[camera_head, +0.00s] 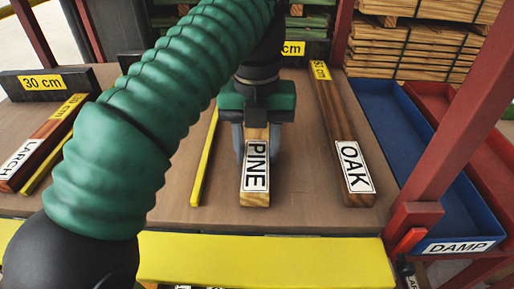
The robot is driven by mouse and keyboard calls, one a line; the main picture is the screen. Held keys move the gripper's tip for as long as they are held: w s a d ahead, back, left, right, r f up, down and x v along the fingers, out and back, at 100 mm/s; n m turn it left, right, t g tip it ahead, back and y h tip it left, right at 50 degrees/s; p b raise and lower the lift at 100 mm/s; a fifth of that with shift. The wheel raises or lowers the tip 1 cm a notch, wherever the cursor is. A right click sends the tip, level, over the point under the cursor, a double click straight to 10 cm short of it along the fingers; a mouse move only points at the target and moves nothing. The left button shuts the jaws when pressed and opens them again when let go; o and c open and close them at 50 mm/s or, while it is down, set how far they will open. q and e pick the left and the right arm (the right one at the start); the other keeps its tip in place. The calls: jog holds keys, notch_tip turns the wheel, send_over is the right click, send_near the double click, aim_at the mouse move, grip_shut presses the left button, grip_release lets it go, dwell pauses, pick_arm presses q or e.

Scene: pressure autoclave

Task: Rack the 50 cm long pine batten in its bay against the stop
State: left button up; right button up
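The pine batten (255,190) lies lengthwise near the middle of the brown rack board (310,205), its white PINE label facing up and its near end towards me. My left gripper (257,145) comes down over it from above, with one grey finger on each side. The fingers appear to press on its sides. My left arm and gripper hide the batten's far part, so I cannot tell whether it touches a stop there. A yellow 50 cm sign (292,48) shows partly behind the gripper. My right gripper is not in view.
An OAK batten (345,150) lies to the right, and a LARCH batten (40,145) to the left beside a 30 cm block (42,83). A yellow divider strip (204,160) is left of the pine. A blue DAMP bin (415,135) and red posts (455,135) stand right.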

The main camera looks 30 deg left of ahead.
pick_arm(q)
jog(key=o, duration=0.5)
jog(key=shift+c, duration=0.2)
notch_tip(320, 180, up, 8)
jog(key=p, duration=0.5)
jog(key=shift+f+p, duration=0.25)
jog(key=shift+p, duration=0.15)
jog(key=shift+w+f, duration=0.1)
